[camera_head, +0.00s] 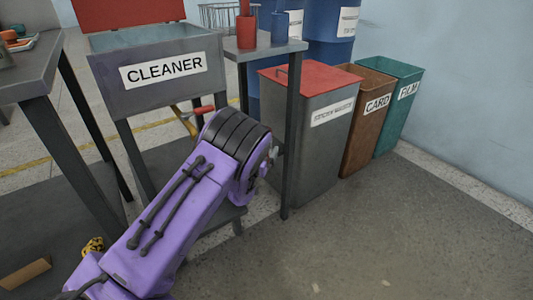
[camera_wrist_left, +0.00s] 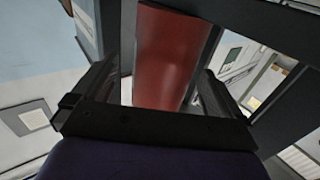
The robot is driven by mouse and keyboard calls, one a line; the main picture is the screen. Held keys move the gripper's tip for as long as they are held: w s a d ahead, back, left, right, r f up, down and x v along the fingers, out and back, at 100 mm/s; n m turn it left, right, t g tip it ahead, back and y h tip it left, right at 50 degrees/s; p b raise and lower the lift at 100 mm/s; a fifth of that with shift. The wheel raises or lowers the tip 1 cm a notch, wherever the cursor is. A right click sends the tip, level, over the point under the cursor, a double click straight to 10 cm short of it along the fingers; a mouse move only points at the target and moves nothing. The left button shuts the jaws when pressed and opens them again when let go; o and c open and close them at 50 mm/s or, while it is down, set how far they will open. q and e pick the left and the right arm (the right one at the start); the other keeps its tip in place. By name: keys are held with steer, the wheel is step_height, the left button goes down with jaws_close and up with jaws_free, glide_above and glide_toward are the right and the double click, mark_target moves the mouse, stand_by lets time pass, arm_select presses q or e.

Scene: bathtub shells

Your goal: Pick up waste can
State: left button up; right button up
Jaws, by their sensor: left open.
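A grey bin with a red lid (camera_head: 322,140) stands on the floor right of the cleaner stand; its white label is too small to read surely. I cannot tell whether it is the waste can. My purple left arm reaches up from the lower left, its wrist in front of the stand and the bin's left side. My left gripper (camera_wrist_left: 155,92) is open in the left wrist view, its dark fingers apart. A red surface (camera_wrist_left: 172,50) shows beyond and between them; I cannot tell what it belongs to. My right gripper is not in view.
A brown CARD bin (camera_head: 366,122) and a green FILM bin (camera_head: 398,110) stand right of the grey bin. The grey CLEANER basin (camera_head: 172,88) is at the left. Floor at the lower right is clear.

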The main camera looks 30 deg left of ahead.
arm_select(q)
steer(key=x, duration=0.1)
steer(key=b+x, duration=0.1)
steer(key=x, duration=0.1)
steer(key=b+x, duration=0.1)
steer(key=shift+w+a+f, duration=0.2)
steer(key=shift+a+f, duration=0.1)
steer(key=shift+w+r, duration=0.1)
steer(key=shift+w, duration=0.15)
steer(key=shift+r, duration=0.1)
steer(key=c, duration=1)
